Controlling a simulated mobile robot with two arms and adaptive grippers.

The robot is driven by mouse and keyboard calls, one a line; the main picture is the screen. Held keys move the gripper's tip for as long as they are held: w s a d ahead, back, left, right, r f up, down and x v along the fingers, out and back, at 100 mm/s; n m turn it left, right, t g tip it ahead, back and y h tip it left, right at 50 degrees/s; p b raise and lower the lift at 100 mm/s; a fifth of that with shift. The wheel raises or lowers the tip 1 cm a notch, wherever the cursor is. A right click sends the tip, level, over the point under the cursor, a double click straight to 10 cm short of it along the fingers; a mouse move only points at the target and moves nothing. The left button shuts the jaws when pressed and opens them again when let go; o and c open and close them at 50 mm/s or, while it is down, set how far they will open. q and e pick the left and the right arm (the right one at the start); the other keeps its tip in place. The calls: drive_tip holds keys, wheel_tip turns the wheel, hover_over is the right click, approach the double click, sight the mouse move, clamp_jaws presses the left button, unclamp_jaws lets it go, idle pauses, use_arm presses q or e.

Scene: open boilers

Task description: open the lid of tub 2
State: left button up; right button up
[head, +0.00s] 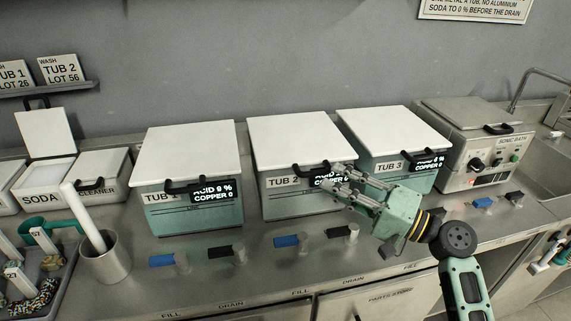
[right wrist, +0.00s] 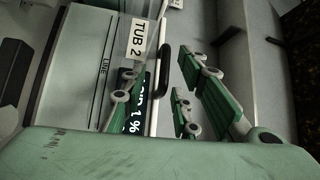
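In the right wrist view the fingers are spread on either side of the handle's line. I cannot tell whether they touch it. My left gripper is not in view.
Tub 1 (head: 190,209) and tub 3 (head: 409,177) stand on either side with lids shut. Blue and black taps (head: 286,241) line the counter front. A sonic bath (head: 480,150) is at right. A metal beaker (head: 106,262) and tray stand at left.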

sight(313, 174)
drive_tip(key=shift+a+r, duration=0.15)
drive_tip(key=shift+r, duration=0.2)
drive_tip(key=p+x, duration=0.1)
drive_tip(key=x, duration=0.1)
drive_tip(key=shift+w+a+r+p, duration=0.2)
drive_tip(key=shift+a+r+p, duration=0.1)
drive_tip(key=shift+p, duration=0.1)
drive_tip(key=shift+f+x, duration=0.25)
drive_tip(key=shift+x, duration=0.95)
drive_tip(key=shift+w+a+p, duration=0.1)
drive_tip(key=shift+a+p, duration=0.2)
drive_tip(key=c, duration=0.3)
clamp_jaws()
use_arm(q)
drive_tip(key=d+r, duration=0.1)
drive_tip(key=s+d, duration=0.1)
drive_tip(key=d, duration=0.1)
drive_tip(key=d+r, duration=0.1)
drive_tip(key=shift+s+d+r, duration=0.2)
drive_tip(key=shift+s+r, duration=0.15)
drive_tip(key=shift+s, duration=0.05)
